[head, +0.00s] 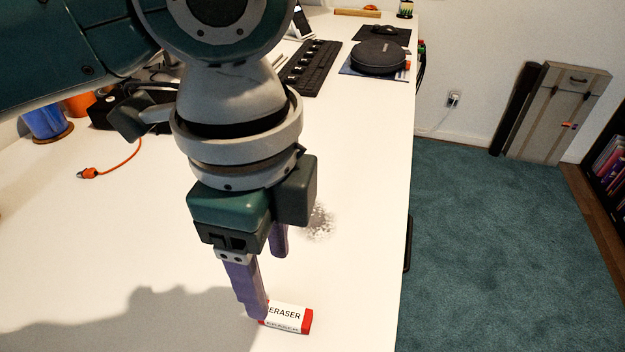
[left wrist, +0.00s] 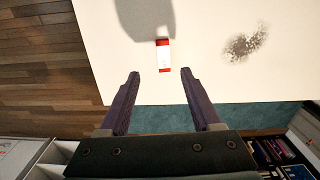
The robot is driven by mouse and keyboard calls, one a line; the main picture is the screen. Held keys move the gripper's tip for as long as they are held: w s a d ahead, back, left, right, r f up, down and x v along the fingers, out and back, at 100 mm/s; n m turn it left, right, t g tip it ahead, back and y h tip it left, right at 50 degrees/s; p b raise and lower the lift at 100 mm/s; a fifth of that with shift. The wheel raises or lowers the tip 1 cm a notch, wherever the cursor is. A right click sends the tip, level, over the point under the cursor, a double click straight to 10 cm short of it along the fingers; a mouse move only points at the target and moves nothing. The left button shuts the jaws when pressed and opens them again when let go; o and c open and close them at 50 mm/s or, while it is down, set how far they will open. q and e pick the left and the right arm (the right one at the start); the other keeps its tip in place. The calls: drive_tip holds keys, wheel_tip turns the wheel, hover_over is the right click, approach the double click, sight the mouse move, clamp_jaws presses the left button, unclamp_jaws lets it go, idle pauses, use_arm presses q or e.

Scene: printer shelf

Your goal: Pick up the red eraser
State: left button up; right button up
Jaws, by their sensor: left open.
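The red eraser (head: 287,318) lies on the white desk near its right edge, with a white sleeve lettered "ERASER" and red ends. In the left wrist view the eraser (left wrist: 163,56) lies ahead of the fingertips, between their lines. My left gripper (head: 272,284) points down at the desk, open and empty, with its purple fingers apart. In the head view one finger covers the eraser's left end. In the left wrist view the gripper (left wrist: 160,74) has a clear gap between its fingers. My right gripper is not in view.
The white desk (head: 350,150) is clear around the eraser, except for a grey speckled smudge (head: 318,222). A keyboard (head: 312,68) and a dark round device (head: 378,57) are at the back. An orange cable (head: 120,162) lies at left. The desk edge drops to teal carpet (head: 490,240).

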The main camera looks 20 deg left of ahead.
use_arm(q)
drive_tip(key=b, duration=0.1)
hover_over(280, 312)
drive_tip(key=f, duration=0.4)
drive_tip(key=shift+s+d+f, duration=0.15)
drive_tip(key=shift+s+f, duration=0.05)
drive_tip(key=shift+f, duration=0.1)
drive_tip(key=f+b, duration=0.2)
drive_tip(key=f, duration=0.3)
drive_tip(key=shift+w, duration=0.2)
drive_tip(key=shift+c, duration=0.2)
clamp_jaws()
